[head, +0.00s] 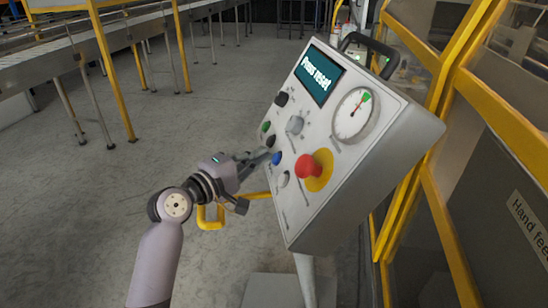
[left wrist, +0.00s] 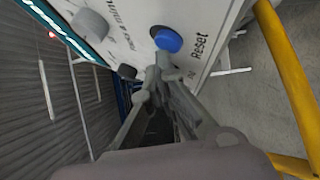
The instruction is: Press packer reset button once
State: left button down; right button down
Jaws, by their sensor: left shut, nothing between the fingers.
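The blue button (head: 276,158) is on the lower left part of a tilted grey control panel (head: 330,205). In the left wrist view the blue button (left wrist: 168,40) has the word "Reset" printed beside it. The panel's screen (head: 318,77) reads "Press reset". My left gripper (head: 268,153) is shut and empty, with its fingertips close to the blue button. In the left wrist view the fingertips (left wrist: 162,62) appear just below the button. I cannot tell whether they touch it. My right gripper is not in view.
A red emergency stop (head: 309,167) on a yellow disc, a round gauge (head: 353,113), a grey knob (head: 295,125) and other small buttons share the panel. A yellow-framed enclosure (head: 440,100) stands at right. A conveyor (head: 60,60) runs behind left. The floor between is clear.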

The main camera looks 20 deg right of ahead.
pick_arm(q)
jog(key=shift+d, duration=0.1)
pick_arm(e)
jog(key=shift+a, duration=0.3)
pick_arm(q)
jog(key=shift+s+d+f, duration=0.1)
jog(key=shift+d+f, duration=0.15)
dwell(0.4)
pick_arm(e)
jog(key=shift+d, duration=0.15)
pick_arm(q)
jog(key=shift+a+r+p, duration=0.45)
jog(key=shift+a, duration=0.2)
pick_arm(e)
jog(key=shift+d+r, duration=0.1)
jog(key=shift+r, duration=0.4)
pick_arm(q)
jog(key=shift+r, duration=0.1)
